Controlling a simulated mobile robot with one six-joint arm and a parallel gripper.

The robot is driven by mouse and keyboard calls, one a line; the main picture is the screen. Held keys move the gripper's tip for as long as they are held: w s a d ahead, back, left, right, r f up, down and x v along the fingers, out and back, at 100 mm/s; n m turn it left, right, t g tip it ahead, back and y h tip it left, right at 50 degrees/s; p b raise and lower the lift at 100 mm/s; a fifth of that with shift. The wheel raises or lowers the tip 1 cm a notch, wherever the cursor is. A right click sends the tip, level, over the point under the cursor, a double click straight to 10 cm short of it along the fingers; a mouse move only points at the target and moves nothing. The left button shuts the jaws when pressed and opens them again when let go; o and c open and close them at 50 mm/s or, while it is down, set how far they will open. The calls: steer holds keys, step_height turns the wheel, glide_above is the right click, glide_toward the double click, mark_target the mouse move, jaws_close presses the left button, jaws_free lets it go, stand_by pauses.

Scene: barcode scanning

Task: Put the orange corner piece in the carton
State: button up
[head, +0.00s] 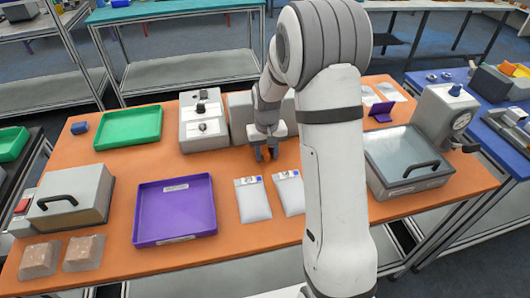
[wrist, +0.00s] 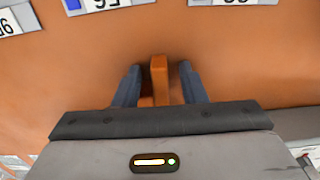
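The orange corner piece (wrist: 159,78) stands between the two fingers of my gripper (wrist: 159,84) in the wrist view. A narrow gap shows on each side of it, so my gripper is open around it. The piece's lower part is hidden by the gripper body. In the head view my gripper (head: 266,154) points down at the orange table, behind the two white packets, and the piece is hard to tell from the table there. I cannot make out a carton in either view; my arm hides part of the table.
A purple tray (head: 175,210) and a green tray (head: 128,128) lie on the orange table (head: 115,170). White packets (head: 252,200) lie in front of my gripper. A grey device (head: 203,122) stands left of it, and a lidded grey box (head: 405,160) stands at right.

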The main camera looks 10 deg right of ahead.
jaws_close()
stand_by(0.3)
